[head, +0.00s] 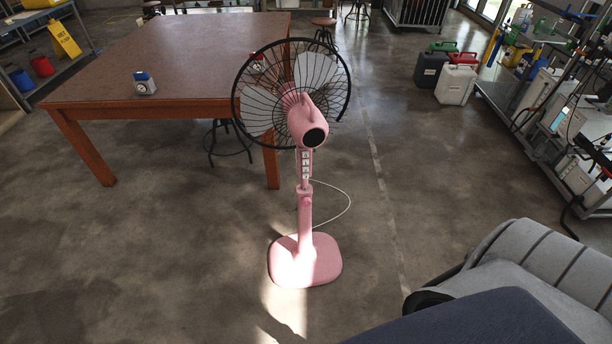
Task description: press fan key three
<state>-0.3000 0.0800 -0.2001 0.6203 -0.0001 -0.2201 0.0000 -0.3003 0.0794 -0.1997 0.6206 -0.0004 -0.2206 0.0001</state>
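A pink pedestal fan (305,230) stands upright on the concrete floor in the middle of the head view, on a rounded pink base (304,268). Its dark wire cage (259,92) faces away from me, and the back of the motor housing (308,120) is towards me. A column of small pale keys (306,165) runs down the front of the neck below the housing. The markings on the keys are too small to read, so I cannot tell which is key three. Neither of my grippers is in view.
A brown wooden table (170,50) stands behind and left of the fan, with a small blue and white item (145,83) on it. A grey cushioned seat (550,262) fills the lower right. A white cable (349,205) loops beside the pole. Floor left of the fan is clear.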

